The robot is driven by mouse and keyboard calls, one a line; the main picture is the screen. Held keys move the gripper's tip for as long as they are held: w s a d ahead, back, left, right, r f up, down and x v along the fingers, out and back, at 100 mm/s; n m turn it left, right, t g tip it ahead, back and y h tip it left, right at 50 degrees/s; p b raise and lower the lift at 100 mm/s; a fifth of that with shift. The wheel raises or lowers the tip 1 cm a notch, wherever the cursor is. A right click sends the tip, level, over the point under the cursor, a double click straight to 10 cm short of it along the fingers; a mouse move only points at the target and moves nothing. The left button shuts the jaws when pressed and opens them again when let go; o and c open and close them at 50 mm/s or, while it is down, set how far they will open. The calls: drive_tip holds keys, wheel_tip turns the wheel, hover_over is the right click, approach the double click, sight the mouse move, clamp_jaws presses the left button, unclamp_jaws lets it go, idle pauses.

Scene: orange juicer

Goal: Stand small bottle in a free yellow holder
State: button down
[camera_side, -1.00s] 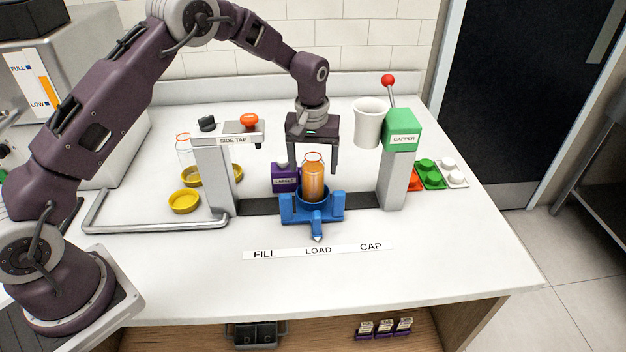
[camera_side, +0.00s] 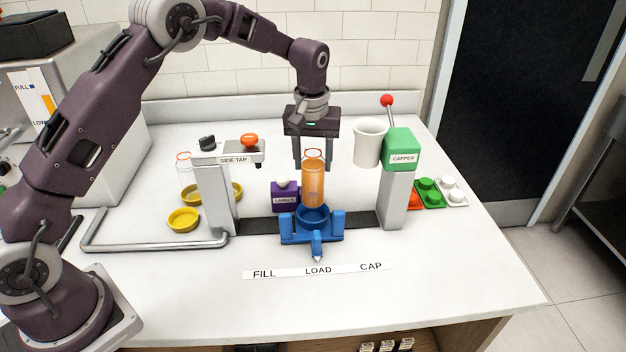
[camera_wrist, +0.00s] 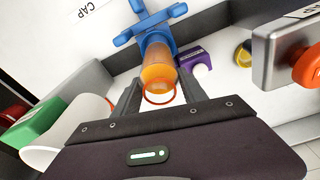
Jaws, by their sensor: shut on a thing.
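The small bottle (camera_side: 313,180) is filled with orange juice and has an open, red-orange rim. It is upright above the blue holder (camera_side: 313,236) at LOAD, with its base at or just above the holder's ring. The wrist view shows the bottle (camera_wrist: 159,76) between the two dark fingers (camera_wrist: 160,98). Yellow round holders stand at the left: one in front (camera_side: 183,220) looks empty. Another, behind the side tap (camera_side: 236,191), is partly hidden by the tap post. A clear bottle (camera_side: 186,175) stands at the back-left holder.
The green capper (camera_side: 402,150), white cup (camera_side: 368,143) and purple label box (camera_side: 284,196) are nearby. The front counter is clear.

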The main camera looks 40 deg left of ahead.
sight(308, 149)
wheel_tip(308, 149, up, 3)
drive_tip(key=shift+s+r, duration=0.1)
drive_tip(key=shift+s+r+m, duration=0.3)
drive_tip(key=shift+s+m, duration=0.2)
drive_tip(key=shift+s, duration=0.25)
drive_tip(key=s+m, duration=0.5)
drive_tip(key=s, duration=0.5)
drive_tip(key=s+a+f+m+h, duration=0.15)
drive_tip(key=s+a+f, duration=0.35)
drive_tip(key=s+a, duration=0.65)
drive_tip(key=w+a+f+n+y, duration=0.1)
drive_tip(key=a+n+y, duration=0.1)
drive_tip(key=a+n, duration=1.1)
drive_tip(key=shift+a+f+g, duration=0.2)
drive_tip(key=shift+a+g, duration=0.1)
drive_tip(key=shift+a, duration=0.25)
drive_tip(key=shift+w+f+n, duration=0.1)
drive_tip(key=shift+f+n, duration=0.1)
drive_tip(key=shift+n, duration=0.05)
